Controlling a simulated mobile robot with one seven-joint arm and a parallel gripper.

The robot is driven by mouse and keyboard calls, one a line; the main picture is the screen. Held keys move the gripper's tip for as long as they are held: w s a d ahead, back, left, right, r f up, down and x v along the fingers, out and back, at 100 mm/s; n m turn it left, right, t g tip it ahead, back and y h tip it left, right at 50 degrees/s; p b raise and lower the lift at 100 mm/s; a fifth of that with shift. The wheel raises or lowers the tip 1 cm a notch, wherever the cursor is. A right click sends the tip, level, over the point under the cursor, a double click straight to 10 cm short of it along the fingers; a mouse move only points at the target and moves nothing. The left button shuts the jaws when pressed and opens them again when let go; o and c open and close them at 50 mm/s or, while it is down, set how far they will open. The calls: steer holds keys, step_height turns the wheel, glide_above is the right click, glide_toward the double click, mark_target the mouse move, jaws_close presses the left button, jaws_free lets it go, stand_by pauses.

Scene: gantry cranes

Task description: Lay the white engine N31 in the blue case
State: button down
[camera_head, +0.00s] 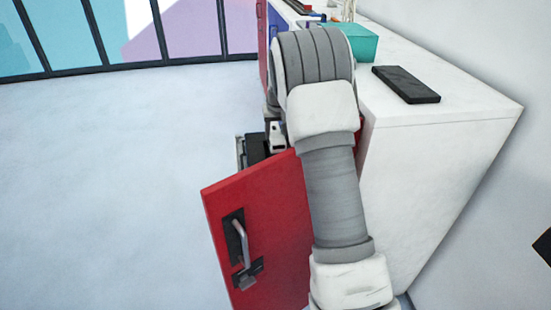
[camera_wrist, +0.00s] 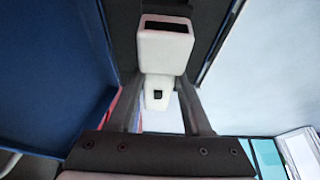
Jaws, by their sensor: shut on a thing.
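In the wrist view a white blocky piece (camera_wrist: 165,48) with a dark panel, and a smaller white part below it with a dark square, sits between the dark fingers of my gripper (camera_wrist: 160,85). I take it as the white engine N31; no label is readable. My gripper is shut on it. In the head view my arm hides most of the gripper, and the engine cannot be made out for certain. A broad blue surface (camera_wrist: 45,70) fills the left of the wrist view; I cannot tell whether it is the blue case or a cabinet panel.
A red door (camera_head: 270,230) with a metal handle stands open beside my arm. The white counter (camera_head: 460,90) on the right carries a teal box (camera_head: 357,42) and a flat black block (camera_head: 405,84). The floor (camera_head: 120,180) on the left is clear.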

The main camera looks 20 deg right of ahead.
step_height(320, 180, down, 7)
steer(key=shift+f+b, duration=0.15)
steer(key=shift+b, duration=0.5)
steer(key=shift+f, duration=0.1)
steer(key=shift+f, duration=0.15)
steer(key=shift+c, duration=1.7)
jaws_free()
steer(key=shift+r, duration=0.45)
steer(key=p+v, duration=0.2)
steer(key=v, duration=0.9)
steer(key=shift+s+a+r, duration=0.1)
steer(key=shift+s+r, duration=0.1)
steer(key=shift+s, duration=0.05)
